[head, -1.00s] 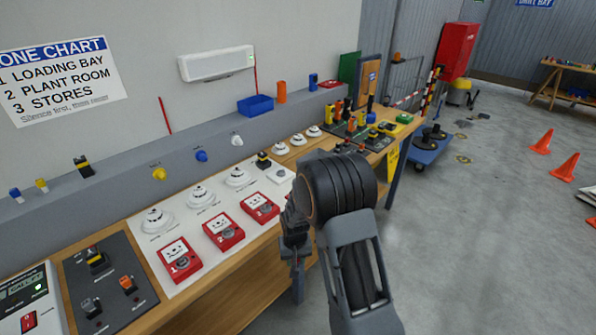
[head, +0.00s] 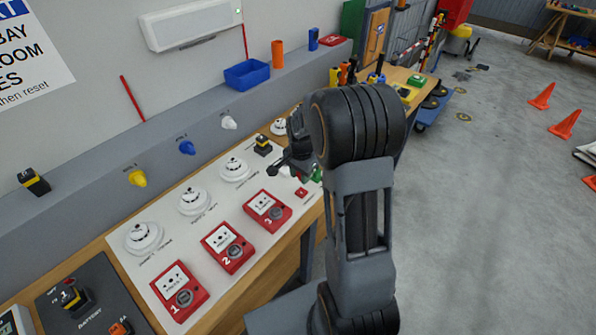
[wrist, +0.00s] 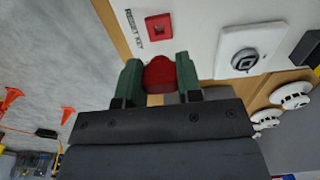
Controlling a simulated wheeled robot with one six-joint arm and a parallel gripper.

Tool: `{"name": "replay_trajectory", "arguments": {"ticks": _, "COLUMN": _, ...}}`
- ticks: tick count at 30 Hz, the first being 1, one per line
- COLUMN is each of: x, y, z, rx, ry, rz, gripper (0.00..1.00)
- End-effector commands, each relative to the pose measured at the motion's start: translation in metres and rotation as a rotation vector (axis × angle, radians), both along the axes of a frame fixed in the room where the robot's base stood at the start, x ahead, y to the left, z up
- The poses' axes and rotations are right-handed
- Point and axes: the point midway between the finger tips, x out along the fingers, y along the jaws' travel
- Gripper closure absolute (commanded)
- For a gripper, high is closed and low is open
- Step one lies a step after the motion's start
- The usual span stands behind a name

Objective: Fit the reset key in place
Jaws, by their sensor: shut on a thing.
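My gripper (wrist: 158,80) is shut on a red reset key (wrist: 158,73), held between its green fingers in the wrist view. A small red square socket (wrist: 158,27) lies on the white panel just beyond the fingers, beside a label reading "RESET KEY". The key is apart from this socket in the picture; its lower end is hidden. A white square unit with a round grey dial (wrist: 243,52) is to the right. In the head view, my gripper (head: 304,170) is over the panel's right end, near the red socket (head: 301,193); the key cannot be made out there.
Three red call points, including number 3 (head: 268,210), line the front of the white panel (head: 185,255). White detectors (head: 235,169) stand behind them. A black and yellow block (head: 263,146) is close to my gripper. Open floor (head: 480,230) lies to the right.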

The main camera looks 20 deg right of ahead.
Motion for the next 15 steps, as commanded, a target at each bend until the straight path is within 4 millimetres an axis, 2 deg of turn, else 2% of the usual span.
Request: {"name": "replay_trajectory", "arguments": {"ticks": 15, "x": 0.000, "y": 0.001, "z": -0.041, "rx": 0.000, "ry": 0.000, "rz": 0.005, "gripper": 0.89}}
